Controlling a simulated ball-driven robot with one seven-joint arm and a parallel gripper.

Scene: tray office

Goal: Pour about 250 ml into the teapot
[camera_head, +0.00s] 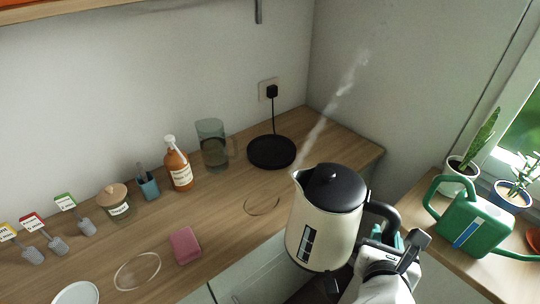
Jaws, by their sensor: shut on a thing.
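A cream kettle (318,232) with a black lid and black handle is at the lower right of centre, in front of the counter edge. Steam rises from its spout, which points left. A dark level window shows on its side. It looks about upright. My gripper (390,240) is shut on the kettle's handle at its right side; the fingertips are partly hidden. I cannot make out a teapot in this view.
A black kettle base (271,152) stands at the back, with a glass jug (212,150), orange bottle (178,165) and lidded jar (117,206) to its left. A pink sponge (185,245) lies in front. A green watering can (470,226) is at right.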

